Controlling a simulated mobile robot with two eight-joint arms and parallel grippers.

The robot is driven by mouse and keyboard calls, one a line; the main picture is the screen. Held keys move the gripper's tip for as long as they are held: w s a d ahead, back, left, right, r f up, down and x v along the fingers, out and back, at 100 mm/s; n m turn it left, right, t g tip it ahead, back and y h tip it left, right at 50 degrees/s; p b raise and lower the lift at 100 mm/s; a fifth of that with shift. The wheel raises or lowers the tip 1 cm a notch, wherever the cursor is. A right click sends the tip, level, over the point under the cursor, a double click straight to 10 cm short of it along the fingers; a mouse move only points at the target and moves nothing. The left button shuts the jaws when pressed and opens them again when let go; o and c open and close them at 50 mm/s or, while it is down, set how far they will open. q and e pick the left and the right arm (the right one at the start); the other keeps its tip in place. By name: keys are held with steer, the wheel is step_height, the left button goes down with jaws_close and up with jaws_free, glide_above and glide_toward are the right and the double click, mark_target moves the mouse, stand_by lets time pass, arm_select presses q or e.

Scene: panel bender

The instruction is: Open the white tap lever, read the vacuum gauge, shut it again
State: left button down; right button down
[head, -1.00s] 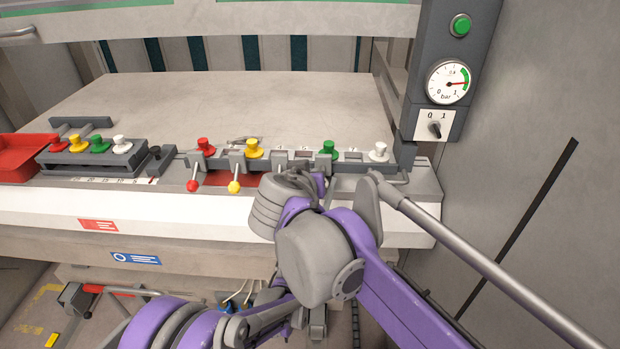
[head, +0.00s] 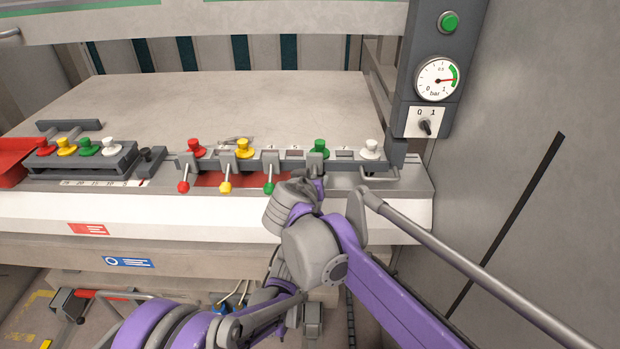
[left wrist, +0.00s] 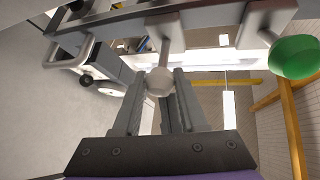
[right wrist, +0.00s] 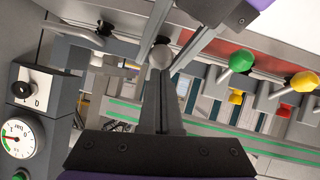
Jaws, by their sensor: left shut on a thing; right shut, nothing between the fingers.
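The white tap lever ends in a whitish ball, which shows in the left wrist view (left wrist: 158,83) between the fingertips of my left gripper (left wrist: 160,76). My left gripper is shut on it. In the head view my arm covers this lever. In the right wrist view the ball (right wrist: 160,54) lies just beyond the tips of my right gripper (right wrist: 161,76), whose fingers are shut together and empty. The vacuum gauge (head: 438,80) shows in the head view, its red needle pointing right into the green band near the 1 end. It also shows, turned over, in the right wrist view (right wrist: 18,138).
Red (head: 183,187), yellow (head: 225,188) and green (head: 269,188) levers hang left of my arm. A rail with coloured knobs, the white one (head: 370,149) at the right, runs behind. A switch (head: 425,126) sits below the gauge.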

arm_select(q)
steer(key=shift+s+r, duration=0.1)
arm_select(e)
steer(key=shift+d+f, duration=0.1)
steer(key=shift+f, duration=0.55)
arm_select(q)
steer(key=shift+c, duration=2.3)
jaws_free()
arm_select(e)
steer(key=shift+w, duration=0.1)
steer(key=shift+r, duration=0.1)
